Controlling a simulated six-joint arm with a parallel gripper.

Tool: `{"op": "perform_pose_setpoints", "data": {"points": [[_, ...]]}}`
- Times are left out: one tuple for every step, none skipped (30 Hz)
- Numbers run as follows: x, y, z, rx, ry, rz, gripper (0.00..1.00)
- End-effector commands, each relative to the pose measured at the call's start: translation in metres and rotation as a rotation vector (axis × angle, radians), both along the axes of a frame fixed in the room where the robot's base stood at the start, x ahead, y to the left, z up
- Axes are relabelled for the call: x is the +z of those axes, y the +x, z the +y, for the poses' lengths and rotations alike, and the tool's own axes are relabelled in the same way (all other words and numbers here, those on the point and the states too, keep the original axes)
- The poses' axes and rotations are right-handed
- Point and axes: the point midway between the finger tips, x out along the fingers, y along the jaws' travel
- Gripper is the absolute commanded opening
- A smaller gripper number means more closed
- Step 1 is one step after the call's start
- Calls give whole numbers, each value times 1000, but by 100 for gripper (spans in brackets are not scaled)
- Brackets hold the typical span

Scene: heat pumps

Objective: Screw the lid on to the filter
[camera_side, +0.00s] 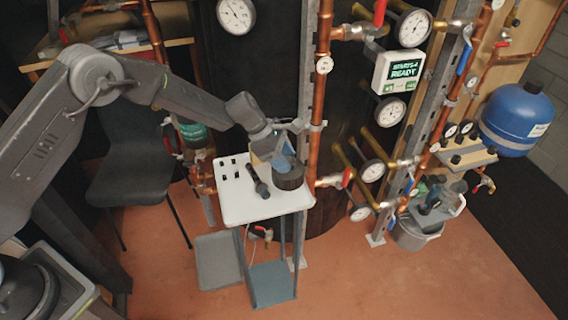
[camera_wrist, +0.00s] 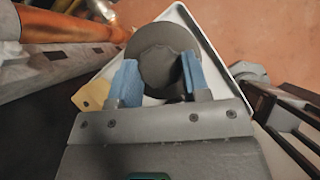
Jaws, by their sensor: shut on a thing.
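In the side view my gripper (camera_side: 280,158) points down at the right part of a white tray table. The dark round body (camera_side: 289,181) of the lid or filter shows there under the fingers, at the tray's surface. I cannot tell lid and filter apart, or whether the lid sits level on the filter.
The white tray table (camera_side: 240,210) also holds a dark handled object (camera_side: 260,187) close left of the fingers and several small black pieces (camera_side: 229,170). A copper pipe (camera_side: 316,120) stands upright just right of the gripper. A chair (camera_side: 130,175) stands to the left.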

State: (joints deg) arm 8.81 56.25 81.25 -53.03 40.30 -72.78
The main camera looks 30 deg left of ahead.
Motion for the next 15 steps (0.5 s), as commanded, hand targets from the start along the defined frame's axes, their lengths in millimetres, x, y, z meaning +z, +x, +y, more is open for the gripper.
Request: {"op": "perform_pose_setpoints", "data": {"points": [[3,0,0,1,0,-1,15],[4,0,0,0,0,0,15],[5,0,0,0,0,0,15],[6,0,0,0,0,0,15],[6,0,0,0,0,0,15],[6,0,0,1,0,1,15],[6,0,0,1,0,1,15],[6,0,0,1,0,1,15],[6,0,0,1,0,1,15],[6,0,0,1,0,1,15],[6,0,0,1,0,1,15],[6,0,0,1,0,1,15],[6,0,1,1,0,0,15],[7,1,2,4,-1,-1,15],[9,3,5,9,-2,-1,15]]}}
